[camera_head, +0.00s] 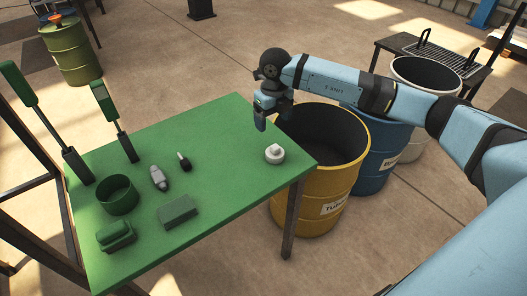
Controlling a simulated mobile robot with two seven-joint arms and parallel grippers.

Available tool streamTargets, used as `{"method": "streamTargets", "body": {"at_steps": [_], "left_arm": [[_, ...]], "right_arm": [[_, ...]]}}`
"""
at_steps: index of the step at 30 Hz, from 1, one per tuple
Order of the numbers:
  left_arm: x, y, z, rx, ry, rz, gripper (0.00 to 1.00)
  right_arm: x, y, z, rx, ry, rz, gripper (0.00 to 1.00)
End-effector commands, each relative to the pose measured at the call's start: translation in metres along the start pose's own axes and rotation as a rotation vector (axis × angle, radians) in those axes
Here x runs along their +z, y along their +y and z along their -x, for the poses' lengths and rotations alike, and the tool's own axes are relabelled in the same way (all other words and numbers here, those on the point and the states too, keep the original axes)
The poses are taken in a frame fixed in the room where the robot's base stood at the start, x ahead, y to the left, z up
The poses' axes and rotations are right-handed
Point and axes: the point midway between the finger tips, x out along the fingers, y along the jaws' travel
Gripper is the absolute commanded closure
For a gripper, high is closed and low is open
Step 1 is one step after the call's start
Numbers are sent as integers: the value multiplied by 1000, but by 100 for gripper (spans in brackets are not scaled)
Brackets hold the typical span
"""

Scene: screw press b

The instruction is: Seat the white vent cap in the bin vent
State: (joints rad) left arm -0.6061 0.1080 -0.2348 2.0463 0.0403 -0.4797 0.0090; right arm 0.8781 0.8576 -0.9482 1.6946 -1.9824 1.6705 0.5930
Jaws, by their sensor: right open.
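The white vent cap (274,154) sits upright on the green table (225,122) near its right corner. It is a low round disc with a smaller knob on top. My right gripper (265,119) hangs above the table's right edge, pointing down, a little behind the cap and apart from it. It is open and holds nothing that I can see. My left gripper is out of view. I cannot make out a bin vent in this view.
A yellow drum (318,190) stands against the table's right end. A blue drum (384,150) and a white drum (427,74) stand behind it. A green cup (118,196), a green block (178,212) and small fittings (158,178) occupy the table's left half.

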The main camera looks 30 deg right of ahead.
Motion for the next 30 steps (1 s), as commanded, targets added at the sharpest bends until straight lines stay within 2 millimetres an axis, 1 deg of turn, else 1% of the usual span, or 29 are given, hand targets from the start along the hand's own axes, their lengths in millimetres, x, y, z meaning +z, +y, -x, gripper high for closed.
{"method": "streamTargets", "body": {"at_steps": [2,4,9,12,15,23,28,30], "left_arm": [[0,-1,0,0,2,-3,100],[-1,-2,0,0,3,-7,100],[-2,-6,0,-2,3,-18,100],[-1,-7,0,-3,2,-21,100],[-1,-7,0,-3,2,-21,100],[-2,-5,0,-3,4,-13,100],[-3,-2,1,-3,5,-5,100],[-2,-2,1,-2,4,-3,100]], "right_arm": [[0,-4,-4,-17,2,-6,20],[0,-5,-15,-19,4,-6,20],[-1,-5,-50,-16,5,-6,20],[0,-5,-67,-15,4,-6,20],[0,-5,-78,-14,2,-5,20],[-2,-8,-94,-14,2,-5,20],[-5,-14,-118,-14,4,-5,20],[-4,-13,-129,-13,3,-5,20]]}}
